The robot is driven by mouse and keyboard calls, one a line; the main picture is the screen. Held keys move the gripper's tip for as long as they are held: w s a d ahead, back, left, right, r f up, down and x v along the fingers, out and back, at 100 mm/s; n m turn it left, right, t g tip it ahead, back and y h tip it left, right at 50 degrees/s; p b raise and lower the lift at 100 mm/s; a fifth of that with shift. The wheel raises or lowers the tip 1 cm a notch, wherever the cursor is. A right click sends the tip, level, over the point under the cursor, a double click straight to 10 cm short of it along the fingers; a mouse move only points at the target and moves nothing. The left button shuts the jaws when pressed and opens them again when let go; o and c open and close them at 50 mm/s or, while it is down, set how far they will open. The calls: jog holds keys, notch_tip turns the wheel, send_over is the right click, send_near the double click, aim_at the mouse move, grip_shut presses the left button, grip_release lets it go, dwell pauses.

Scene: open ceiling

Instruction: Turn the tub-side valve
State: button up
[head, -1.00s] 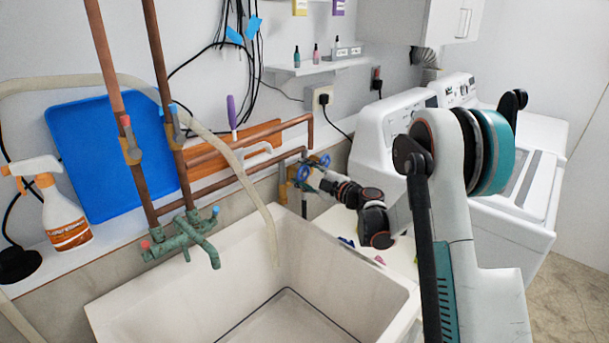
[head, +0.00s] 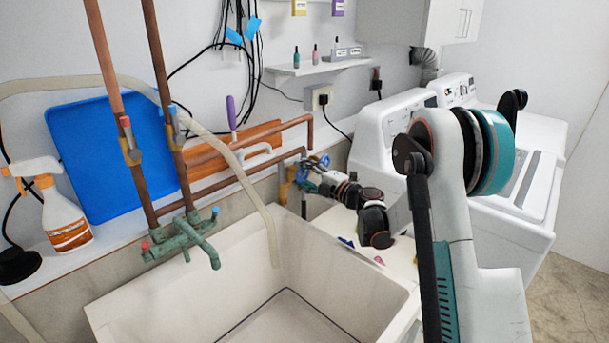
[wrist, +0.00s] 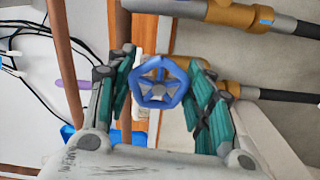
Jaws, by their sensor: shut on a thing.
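A blue valve handwheel (head: 304,173) sits on brass fittings at the end of the copper pipes, behind the tub's far right corner. In the wrist view the five-sided blue handwheel (wrist: 160,82) faces the camera, between my green fingers. My gripper (head: 318,172) reaches it from the right in the head view and is shut on the handwheel. My gripper (wrist: 162,90) has one finger on each side of the wheel. The fingertips' exact contact points are hard to see. The white utility tub (head: 130,310) stands in front.
A green faucet (head: 185,235) and upright copper pipes are left of the valve. A pale hose (head: 268,225) hangs into the tub. A spray bottle (head: 62,210) and blue board (head: 110,155) stand at left. White laundry machines (head: 385,125) stand at right.

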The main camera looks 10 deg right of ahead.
jog(key=o, duration=1.1)
jog(key=shift+c, duration=0.2)
jog(key=v, duration=1.2)
